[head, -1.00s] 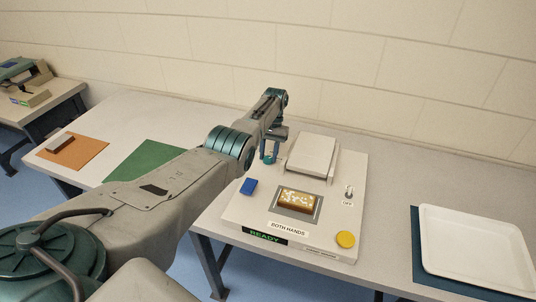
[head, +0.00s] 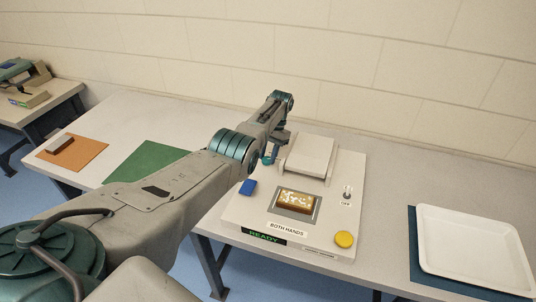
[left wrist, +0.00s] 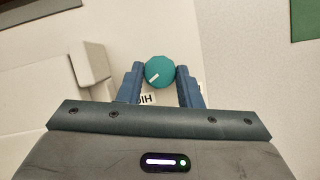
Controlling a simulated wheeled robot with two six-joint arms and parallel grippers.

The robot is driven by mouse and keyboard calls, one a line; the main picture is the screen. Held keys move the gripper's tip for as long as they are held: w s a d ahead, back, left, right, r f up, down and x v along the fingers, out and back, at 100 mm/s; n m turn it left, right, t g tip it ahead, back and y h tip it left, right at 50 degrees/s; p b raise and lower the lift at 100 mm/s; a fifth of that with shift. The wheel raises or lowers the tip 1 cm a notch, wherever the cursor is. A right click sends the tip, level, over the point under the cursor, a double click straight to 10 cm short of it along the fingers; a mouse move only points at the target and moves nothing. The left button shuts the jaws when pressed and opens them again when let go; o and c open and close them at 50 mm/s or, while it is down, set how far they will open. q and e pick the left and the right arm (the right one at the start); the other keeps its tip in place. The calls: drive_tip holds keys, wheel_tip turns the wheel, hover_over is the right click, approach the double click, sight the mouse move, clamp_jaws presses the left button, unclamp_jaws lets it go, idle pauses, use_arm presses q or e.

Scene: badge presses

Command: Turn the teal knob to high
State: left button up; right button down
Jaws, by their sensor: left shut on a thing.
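The teal knob (left wrist: 160,72) is round, with a white pointer line, and sits on the pale panel in the left wrist view. My left gripper (left wrist: 161,76) is shut on it, one blue finger on each side. The pointer slants toward the lower left of that view, on the side of a partly covered label (left wrist: 147,99) whose visible letters start with "HI". In the head view my left gripper (head: 268,157) is at the back left of the badge press (head: 235,215), and the knob is hard to make out there. My right gripper is not in view.
The press has a grey raised block (head: 310,155), a lit window (head: 297,202), a blue button (head: 248,187), a yellow button (head: 344,239) and a switch marked OFF (head: 347,191). A white tray (head: 476,216) is at right; green (head: 150,160) and orange (head: 88,155) mats are at left.

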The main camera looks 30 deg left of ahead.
use_arm(q)
drive_tip(key=o, duration=1)
drive_tip(key=shift+c, duration=0.2)
drive_tip(key=b+v, duration=0.8)
drive_tip(key=v, duration=0.2)
drive_tip(key=shift+w+r, duration=0.25)
drive_tip(key=shift+r, duration=0.1)
